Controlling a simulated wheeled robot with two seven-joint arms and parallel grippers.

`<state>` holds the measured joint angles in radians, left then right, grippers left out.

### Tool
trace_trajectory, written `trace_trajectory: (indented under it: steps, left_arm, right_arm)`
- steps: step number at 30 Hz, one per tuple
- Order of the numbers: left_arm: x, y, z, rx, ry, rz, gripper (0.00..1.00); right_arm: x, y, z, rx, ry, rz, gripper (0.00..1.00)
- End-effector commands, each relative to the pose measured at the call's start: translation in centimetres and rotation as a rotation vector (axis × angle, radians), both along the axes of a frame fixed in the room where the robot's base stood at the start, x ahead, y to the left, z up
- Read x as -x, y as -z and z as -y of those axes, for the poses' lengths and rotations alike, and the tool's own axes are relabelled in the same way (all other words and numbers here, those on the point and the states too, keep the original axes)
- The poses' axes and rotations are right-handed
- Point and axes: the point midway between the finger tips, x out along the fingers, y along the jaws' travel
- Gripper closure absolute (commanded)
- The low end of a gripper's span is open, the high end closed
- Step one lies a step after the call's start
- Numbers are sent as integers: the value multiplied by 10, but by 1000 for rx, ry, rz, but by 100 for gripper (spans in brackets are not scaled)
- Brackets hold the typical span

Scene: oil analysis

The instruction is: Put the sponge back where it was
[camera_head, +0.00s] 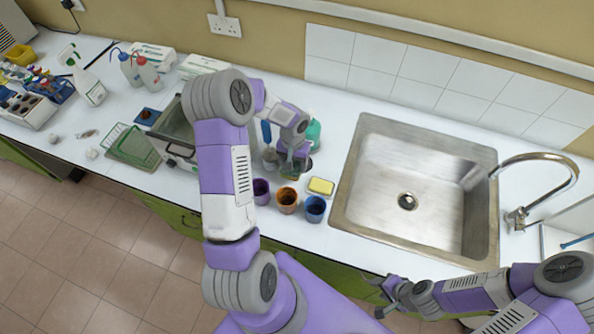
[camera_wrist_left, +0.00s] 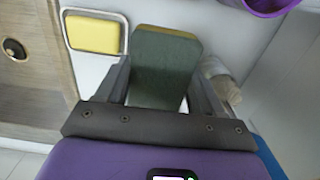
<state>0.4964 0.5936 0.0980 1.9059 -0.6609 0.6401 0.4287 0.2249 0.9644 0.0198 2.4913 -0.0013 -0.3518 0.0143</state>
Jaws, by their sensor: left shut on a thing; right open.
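My left gripper (camera_head: 292,168) is shut on a sponge (camera_wrist_left: 165,68) with a dark green face and a yellowish edge. In the left wrist view the sponge sits between the two fingers. In the head view the gripper is over the counter left of the sink, behind the cups, and mostly hides the sponge. A yellow block (camera_head: 321,187), like another sponge, lies on a pale dish beside the sink; it also shows in the left wrist view (camera_wrist_left: 93,33). My right gripper (camera_head: 383,296) is open and empty at the counter's front edge, below the sink.
Purple (camera_head: 261,191), orange (camera_head: 287,201) and blue (camera_head: 315,209) cups stand in a row near the front edge. The steel sink (camera_head: 370,215) and tap (camera_head: 540,158) are to the right. A green rack (camera_head: 130,148), bottles and boxes stand to the left.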

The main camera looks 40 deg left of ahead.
Motion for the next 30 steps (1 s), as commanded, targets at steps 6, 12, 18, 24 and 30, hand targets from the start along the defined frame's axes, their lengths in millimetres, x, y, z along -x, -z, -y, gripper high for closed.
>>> trace_trajectory:
  steps: [6,12,18,24,30]
  left_arm:
    - [0,31,-1,0,-1,-1,61]
    - [1,50,0,1,0,-2,61]
    - [0,71,-1,0,-2,0,61]
    - [0,71,-1,0,-2,1,61]
    - [0,72,-1,0,-2,1,22]
  right_arm:
    - [0,-1,0,0,0,0,57]
    - [0,-1,0,0,0,1,57]
    - [0,-1,0,0,0,1,57]
    - [0,-1,0,0,0,1,57]
    - [0,1,0,0,0,1,57]
